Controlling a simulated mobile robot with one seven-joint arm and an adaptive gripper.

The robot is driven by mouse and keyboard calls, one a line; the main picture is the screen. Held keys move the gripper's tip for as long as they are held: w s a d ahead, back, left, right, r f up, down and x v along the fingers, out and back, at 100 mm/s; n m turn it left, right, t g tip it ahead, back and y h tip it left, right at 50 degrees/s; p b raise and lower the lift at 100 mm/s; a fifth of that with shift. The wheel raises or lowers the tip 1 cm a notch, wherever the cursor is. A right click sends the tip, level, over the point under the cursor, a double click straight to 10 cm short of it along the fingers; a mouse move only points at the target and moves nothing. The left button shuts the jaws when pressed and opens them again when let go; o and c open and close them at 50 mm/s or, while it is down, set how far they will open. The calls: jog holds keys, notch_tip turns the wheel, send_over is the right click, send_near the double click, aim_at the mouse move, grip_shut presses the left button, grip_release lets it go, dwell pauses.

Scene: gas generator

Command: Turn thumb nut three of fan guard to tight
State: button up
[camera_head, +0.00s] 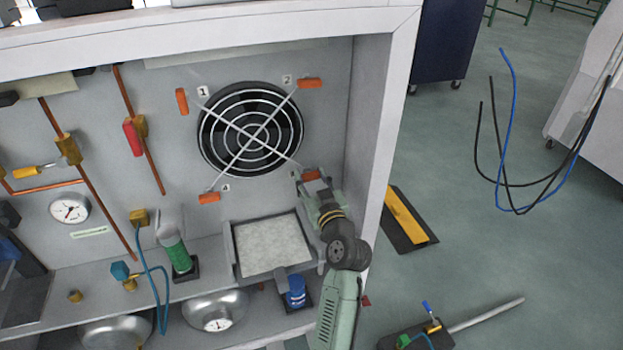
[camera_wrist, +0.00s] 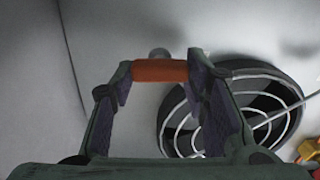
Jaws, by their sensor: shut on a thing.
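The fan guard (camera_head: 251,130) is a round wire grille with crossing arms on the grey back panel. It also shows at right in the wrist view (camera_wrist: 232,105). Thumb nuts with orange bar handles sit at its corners: nut one (camera_head: 182,101) is near upright, nut two (camera_head: 310,83) lies about level, and the lower-left nut (camera_head: 209,198) is slightly tilted. My gripper (camera_head: 309,182) is at the lower-right nut, taken as nut three (camera_head: 311,174). In the wrist view my gripper (camera_wrist: 160,72) has its fingers shut on both ends of this orange handle (camera_wrist: 159,71). The handle lies about level.
The cabinet's right side wall (camera_head: 370,110) stands close to my gripper. Below are a pale filter tray (camera_head: 268,246), a blue-capped container (camera_head: 296,290) and a green cylinder (camera_head: 175,250). Pipes and a gauge (camera_head: 70,208) are farther left. Floor at right is partly clear.

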jog(key=shift+m, duration=0.4)
jog(key=shift+c, duration=0.2)
jog(key=m+p, duration=0.1)
jog(key=m, duration=0.2)
jog(key=shift+d+m, duration=0.1)
jog(key=shift+m, duration=0.3)
jog(key=m+p, duration=0.2)
jog(key=m, duration=0.3)
jog(key=shift+d, duration=0.1)
jog(key=m+p, duration=0.3)
jog(key=m, duration=0.2)
jog(key=shift+w, duration=0.1)
jog(key=shift+f+m+p, duration=0.15)
jog(key=shift+m+p, duration=1)
jog(key=shift+m, duration=0.95)
jog(key=o, duration=1.1)
jog(key=shift+f, duration=0.1)
jog(key=shift+o, duration=0.2)
